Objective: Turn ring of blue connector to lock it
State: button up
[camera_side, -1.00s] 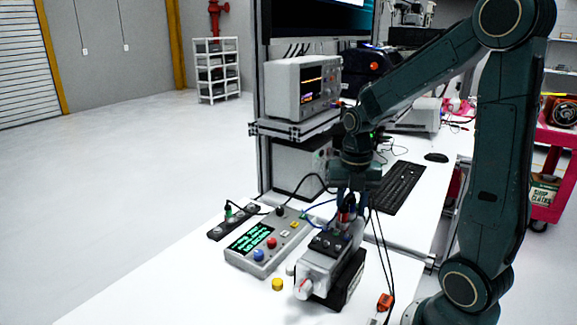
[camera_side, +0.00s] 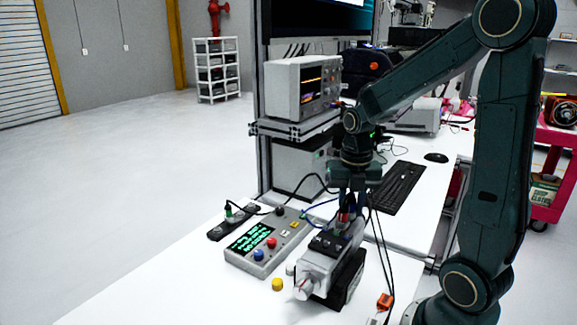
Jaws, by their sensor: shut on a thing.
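My gripper (camera_side: 349,206) points straight down over the back of the grey servo motor (camera_side: 318,267). Its fingers are shut around a connector (camera_side: 344,216) on top of the motor, where a little blue and red shows between the fingers. The fingers hide most of the connector and its ring, so I cannot tell how far the ring is turned. The motor sits on a black block (camera_side: 347,282) on the white table. A blue cable runs from near the connector to the test box.
A grey test box (camera_side: 268,243) with a green-text screen and coloured buttons stands left of the motor. A black strip (camera_side: 234,222) lies beyond it. A yellow cap (camera_side: 277,284) and an orange connector (camera_side: 385,301) lie nearby. Dark cables hang right of the motor. The front-left table is clear.

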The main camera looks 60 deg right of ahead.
aim_at(352, 198)
jog(key=m, duration=1.2)
dwell(0.6)
jog(key=o, duration=0.5)
jog(key=shift+r, duration=0.15)
jog(key=shift+r, duration=4.4)
jog(key=shift+a, duration=0.1)
